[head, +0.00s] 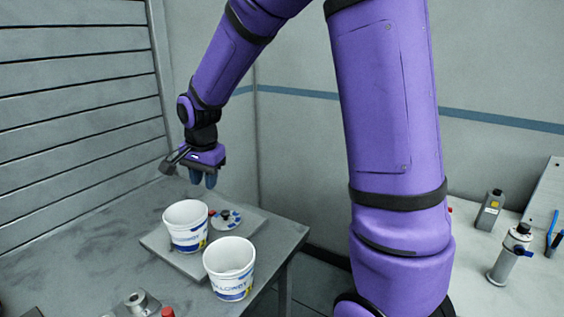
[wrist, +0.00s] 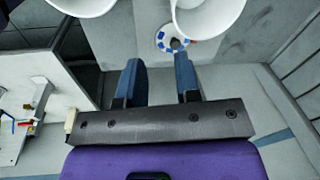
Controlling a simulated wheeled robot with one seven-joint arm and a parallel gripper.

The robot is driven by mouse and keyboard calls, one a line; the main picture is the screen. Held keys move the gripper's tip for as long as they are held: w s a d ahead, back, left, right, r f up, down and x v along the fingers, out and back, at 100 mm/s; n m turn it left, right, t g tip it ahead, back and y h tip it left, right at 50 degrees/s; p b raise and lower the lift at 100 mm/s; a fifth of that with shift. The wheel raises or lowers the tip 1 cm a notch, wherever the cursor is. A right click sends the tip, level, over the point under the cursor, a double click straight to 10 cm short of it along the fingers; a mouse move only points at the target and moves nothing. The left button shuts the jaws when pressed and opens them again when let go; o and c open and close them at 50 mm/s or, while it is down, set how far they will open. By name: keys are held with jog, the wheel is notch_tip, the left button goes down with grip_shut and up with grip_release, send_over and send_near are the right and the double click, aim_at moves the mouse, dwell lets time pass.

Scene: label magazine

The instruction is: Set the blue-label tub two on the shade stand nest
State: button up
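Two white tubs with blue labels stand upright and open-topped. One tub (head: 186,228) is on a grey plate on the table; the other tub (head: 230,270) stands nearer the camera. I cannot tell which is tub two. A round white disc with blue pads (head: 225,219) lies on the plate right of the first tub; it may be the nest. The wrist view shows the disc (wrist: 163,40), partly covered by a tub (wrist: 205,18), and another tub's edge (wrist: 82,5). My gripper (head: 203,180) is open and empty above and behind the plate; its blue fingers (wrist: 159,78) are apart.
The grey table (head: 90,245) has free room at left. A metal fitting (head: 137,303) and a red-capped item (head: 167,312) sit at its front. A second bench at right holds a grey bottle (head: 490,212) and a metal cylinder (head: 508,258). A slatted wall stands at left.

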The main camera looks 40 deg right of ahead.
jog(key=s+d+r+n+t, duration=0.2)
jog(key=s+r+n, duration=0.4)
jog(key=s+r, duration=0.65)
jog(key=s+d+r+n+t, duration=0.1)
jog(key=s+n, duration=0.4)
jog(key=s, duration=1)
jog(key=shift+s+d+r+n+t, duration=0.15)
jog(key=shift+d+r+n+t, duration=0.05)
jog(key=shift+d+n+t, duration=0.1)
